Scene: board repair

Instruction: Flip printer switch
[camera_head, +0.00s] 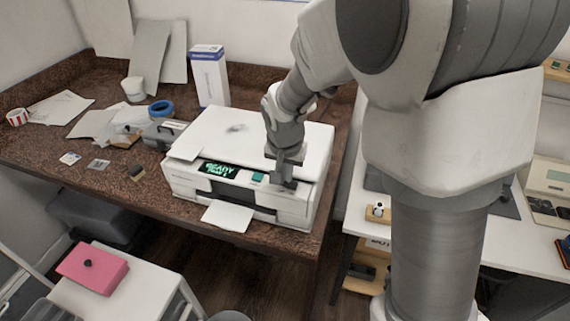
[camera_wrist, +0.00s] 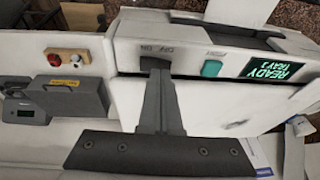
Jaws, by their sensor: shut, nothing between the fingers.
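The white printer (camera_head: 250,140) stands on the brown worktop, its lit display (camera_head: 220,169) reading READY. The wrist view shows its front panel upside down, with the display (camera_wrist: 270,69), a green button (camera_wrist: 212,68) and a dark switch (camera_wrist: 152,62) beside small lettering. My gripper (camera_head: 283,182) is at the right part of the printer's front panel. In the wrist view, my gripper's fingers (camera_wrist: 159,78) are together and empty, with their tips right at the switch. They partly hide it, so I cannot tell contact or the switch's position.
A paper sheet (camera_head: 227,216) sticks out of the printer's front. A white-and-blue box (camera_head: 210,78) stands behind it, and a blue tape roll (camera_head: 160,108) lies to the left. A white table with a pink box (camera_head: 92,268) is at lower left.

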